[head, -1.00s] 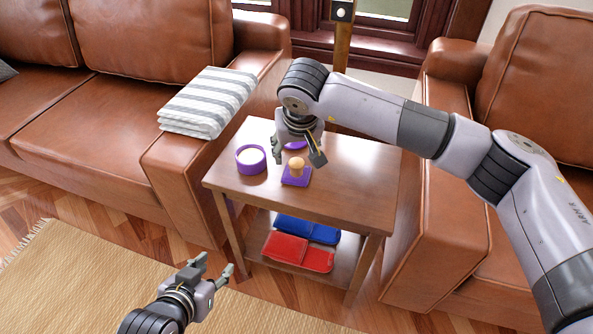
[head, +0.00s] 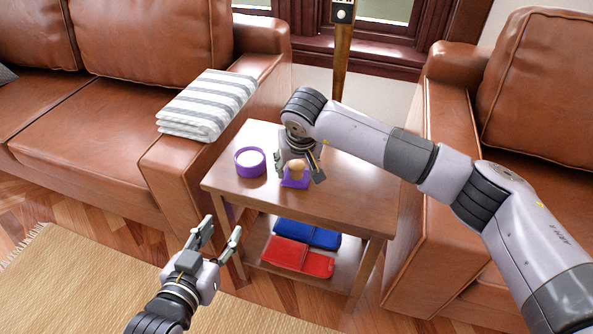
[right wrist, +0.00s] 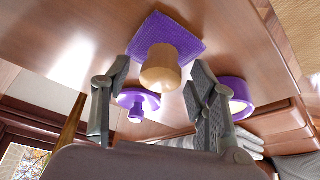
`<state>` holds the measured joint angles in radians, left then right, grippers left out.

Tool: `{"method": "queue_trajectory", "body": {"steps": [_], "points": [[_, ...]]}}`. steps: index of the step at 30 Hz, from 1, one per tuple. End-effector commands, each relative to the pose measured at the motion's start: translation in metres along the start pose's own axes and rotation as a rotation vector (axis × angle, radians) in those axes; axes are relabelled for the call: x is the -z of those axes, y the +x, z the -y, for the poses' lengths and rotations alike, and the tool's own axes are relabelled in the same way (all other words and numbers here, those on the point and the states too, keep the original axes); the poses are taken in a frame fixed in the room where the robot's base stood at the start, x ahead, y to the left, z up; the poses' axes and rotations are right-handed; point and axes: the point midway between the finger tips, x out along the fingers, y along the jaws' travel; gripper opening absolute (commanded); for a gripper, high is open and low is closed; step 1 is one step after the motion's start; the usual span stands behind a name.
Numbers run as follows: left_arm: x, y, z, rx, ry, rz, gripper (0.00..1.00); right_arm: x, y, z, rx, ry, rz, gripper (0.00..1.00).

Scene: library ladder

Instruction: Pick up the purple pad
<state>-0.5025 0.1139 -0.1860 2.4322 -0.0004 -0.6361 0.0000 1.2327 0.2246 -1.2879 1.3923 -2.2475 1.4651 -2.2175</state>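The purple pad (head: 292,183) is a flat square with a rounded wooden knob (head: 297,168) on top, lying on the side table. In the right wrist view the pad (right wrist: 181,37) and knob (right wrist: 160,72) are seen close up. My right gripper (head: 298,170) is open above the pad. Its fingers stand on either side of the knob, which shows between them in the right wrist view; I cannot tell if they touch it. My left gripper (head: 222,229) is open and empty, low in front of the table.
A round purple container (head: 250,162) stands left of the pad on the wooden table (head: 350,190). A purple lid-like piece (right wrist: 137,101) shows in the right wrist view. Red (head: 298,260) and blue (head: 310,233) items lie on the lower shelf. Leather sofas flank the table.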

Motion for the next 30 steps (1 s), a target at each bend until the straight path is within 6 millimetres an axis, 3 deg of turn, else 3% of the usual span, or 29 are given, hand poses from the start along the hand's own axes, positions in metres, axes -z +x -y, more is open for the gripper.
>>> {"method": "queue_trajectory", "body": {"steps": [6,21,30], "points": [[0.0091,-0.0023,0.0004,0.001,0.0,-0.004,0.4,-0.0001,-0.0002,0.0,0.0,0.0,0.0,0.38],[0.0074,-0.0016,0.0004,0.001,0.0,-0.001,0.4,0.0,-0.0004,-0.0001,0.0,0.0,0.0,0.05],[0.0064,-0.0021,0.0003,0.001,-0.001,0.005,0.4,0.0015,-0.0033,-0.0001,0.0,0.0,-0.001,0.05]]}}
